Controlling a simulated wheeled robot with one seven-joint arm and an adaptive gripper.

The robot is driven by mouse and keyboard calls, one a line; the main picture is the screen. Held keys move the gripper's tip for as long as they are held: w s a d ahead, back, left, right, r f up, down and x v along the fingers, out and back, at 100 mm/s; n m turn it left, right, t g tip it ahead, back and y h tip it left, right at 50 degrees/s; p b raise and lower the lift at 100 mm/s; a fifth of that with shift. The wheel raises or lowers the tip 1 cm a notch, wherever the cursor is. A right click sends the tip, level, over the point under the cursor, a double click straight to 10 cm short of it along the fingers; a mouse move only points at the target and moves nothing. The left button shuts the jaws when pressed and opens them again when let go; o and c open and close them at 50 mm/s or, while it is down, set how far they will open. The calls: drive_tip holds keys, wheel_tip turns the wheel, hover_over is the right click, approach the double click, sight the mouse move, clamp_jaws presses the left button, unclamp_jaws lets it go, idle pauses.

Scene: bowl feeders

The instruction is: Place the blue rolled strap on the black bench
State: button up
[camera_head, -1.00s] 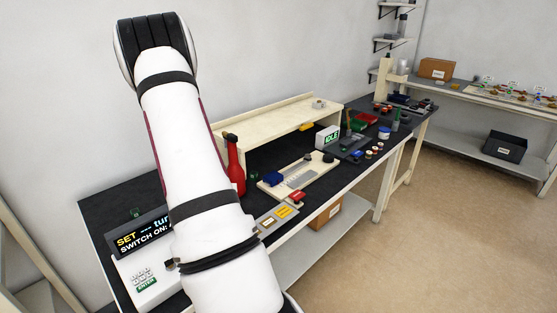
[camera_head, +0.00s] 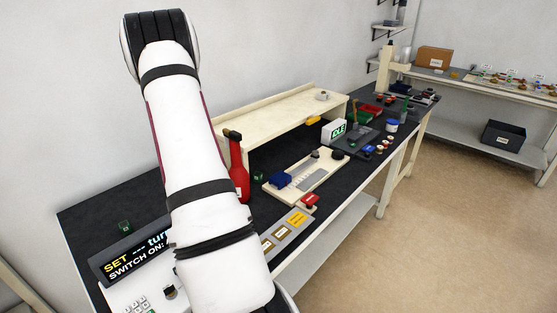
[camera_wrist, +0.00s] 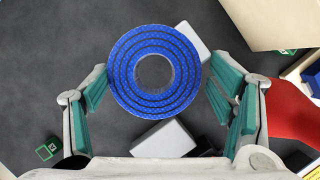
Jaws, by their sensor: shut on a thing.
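The blue rolled strap (camera_wrist: 124,72), a flat ringed coil with a grey centre hole, is between the teal-padded fingers of my gripper (camera_wrist: 158,88) in the wrist view. My gripper is shut on its two sides. The black bench (camera_wrist: 45,60) fills the background below it; its dark top also shows in the head view (camera_head: 85,220). I cannot tell the strap's height above the bench. In the head view the strap and gripper are hidden behind my white arm.
A red bottle (camera_head: 237,170) stands close to the right of my gripper, also in the wrist view (camera_wrist: 292,108). A small green cube (camera_head: 124,226) lies at lower left. A pale wooden shelf (camera_head: 275,122) stands behind. A display panel (camera_head: 132,257) is at the front.

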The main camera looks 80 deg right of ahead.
drive_tip(key=w+f+b, duration=0.1)
drive_tip(key=f+b, duration=0.1)
drive_tip(key=w+f+b, duration=0.1)
drive_tip(key=w+f, duration=0.1)
drive_tip(key=w+f+b, duration=0.1)
drive_tip(key=f+b, duration=0.1)
drive_tip(key=shift+w+d+f+b, duration=0.1)
drive_tip(key=shift+w+d+b, duration=0.05)
drive_tip(key=shift+d+b, duration=0.2)
hover_over(150, 193)
drive_tip(key=a, duration=0.1)
drive_tip(key=shift+s+f+b, duration=0.35)
drive_tip(key=shift+s+f, duration=0.1)
drive_tip(key=shift+f, duration=0.25)
drive_tip(key=shift+w+a+f, duration=0.1)
drive_tip(key=shift+a, duration=0.05)
drive_tip(key=shift+f, duration=1.65)
drive_tip(key=o, duration=1.3)
drive_tip(key=shift+f, duration=0.15)
drive_tip(key=shift+c, duration=0.2)
